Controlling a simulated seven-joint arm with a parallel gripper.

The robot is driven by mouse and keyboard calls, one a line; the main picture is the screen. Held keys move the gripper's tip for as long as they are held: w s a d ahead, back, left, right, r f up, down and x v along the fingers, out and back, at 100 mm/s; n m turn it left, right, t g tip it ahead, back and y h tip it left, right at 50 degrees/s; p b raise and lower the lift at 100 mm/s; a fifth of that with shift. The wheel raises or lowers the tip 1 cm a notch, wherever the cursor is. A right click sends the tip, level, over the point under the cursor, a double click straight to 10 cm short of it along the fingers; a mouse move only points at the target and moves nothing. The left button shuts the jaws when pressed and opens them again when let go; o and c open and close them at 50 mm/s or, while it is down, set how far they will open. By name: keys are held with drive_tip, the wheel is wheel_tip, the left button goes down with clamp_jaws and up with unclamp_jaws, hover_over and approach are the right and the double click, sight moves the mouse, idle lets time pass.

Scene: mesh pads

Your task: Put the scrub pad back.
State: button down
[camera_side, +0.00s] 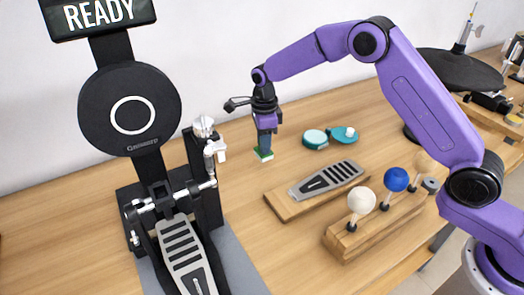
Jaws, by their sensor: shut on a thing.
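The scrub pad (263,154) is a small block with a green face and a paler layer, at the tip of my gripper (264,145). My gripper points straight down and is shut on the pad. The pad is over the wooden table, left of the teal round items; I cannot tell whether it touches the table. The fingers hide its upper part.
A pedal board (290,207) and a block of beaters (345,242) stand nearer. A tall black pedal stand (130,110) rises at left.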

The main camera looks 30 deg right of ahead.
drive_tip(key=shift+w+a+f, duration=0.15)
drive_tip(key=shift+w+f, duration=0.2)
drive_tip(key=shift+f, duration=1.6)
drive_tip(key=shift+f, duration=0.15)
drive_tip(key=c, duration=0.9)
unclamp_jaws()
wheel_tip(320, 180, up, 12)
drive_tip(key=shift+r, duration=0.2)
